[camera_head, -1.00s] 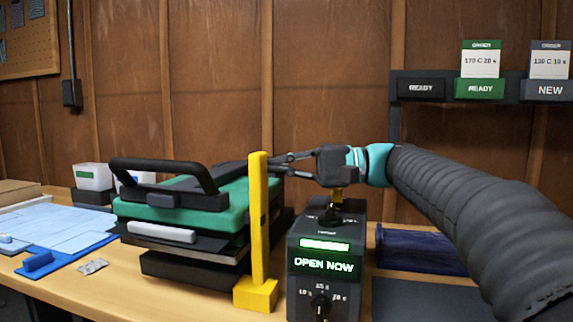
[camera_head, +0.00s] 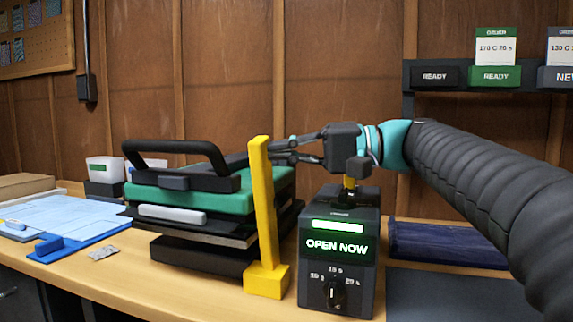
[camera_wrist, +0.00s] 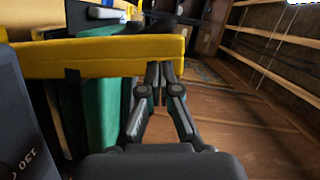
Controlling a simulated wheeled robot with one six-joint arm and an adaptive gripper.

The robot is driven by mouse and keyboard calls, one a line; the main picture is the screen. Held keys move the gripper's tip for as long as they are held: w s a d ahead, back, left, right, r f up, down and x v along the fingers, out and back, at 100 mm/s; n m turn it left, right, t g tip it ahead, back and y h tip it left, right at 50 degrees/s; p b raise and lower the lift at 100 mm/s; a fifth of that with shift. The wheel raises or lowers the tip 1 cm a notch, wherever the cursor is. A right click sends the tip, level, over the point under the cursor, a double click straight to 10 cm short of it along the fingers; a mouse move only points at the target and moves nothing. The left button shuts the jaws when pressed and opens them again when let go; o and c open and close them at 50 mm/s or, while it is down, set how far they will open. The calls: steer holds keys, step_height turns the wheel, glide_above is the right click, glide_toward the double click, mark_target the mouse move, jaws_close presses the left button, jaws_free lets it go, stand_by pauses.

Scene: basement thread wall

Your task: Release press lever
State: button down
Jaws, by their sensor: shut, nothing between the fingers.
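The heat press (camera_head: 205,197) stands on the bench with a green upper body and a dark lower part. Its black lever handle (camera_head: 180,150) arches over the top. A yellow upright post (camera_head: 263,205) stands at the press's right front corner and crosses the wrist view as a yellow bar (camera_wrist: 105,57). My gripper (camera_head: 283,152) is shut and empty, with its fingertips close to the top of the post, on its right side. In the wrist view my gripper (camera_wrist: 160,78) has its fingertips at the bar's lower edge. Whether they touch it, I cannot tell.
A control box (camera_head: 338,255) with a lit "OPEN NOW" display and a dial stands right of the post, below my gripper. A blue folded cloth (camera_head: 440,243) lies farther right. A blue sheet (camera_head: 70,215) and a small packet (camera_head: 103,253) lie left.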

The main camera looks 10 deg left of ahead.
steer(key=s+n+b, duration=0.1)
steer(key=s+b, duration=0.1)
steer(key=s+f+n+b, duration=0.1)
steer(key=s+b, duration=0.1)
steer(key=s, duration=0.1)
steer(key=s+f+n+b, duration=0.1)
steer(key=s+b, duration=0.1)
steer(key=shift+s+a+f+h, duration=0.2)
steer(key=shift+s+a+h, duration=0.1)
steer(key=shift+s+h, duration=0.1)
steer(key=shift+s+f+b, duration=0.3)
steer(key=shift+s+b, duration=0.2)
steer(key=shift+s, duration=0.2)
steer(key=shift+s+f, duration=0.1)
steer(key=p, duration=0.4)
glide_toward(259, 175)
steer(key=shift+t, duration=0.4)
steer(key=s+d+r, duration=0.2)
steer(key=r, duration=0.1)
steer(key=shift+s+r, duration=0.15)
steer(key=shift+s, duration=0.2)
steer(key=shift+a, duration=0.1)
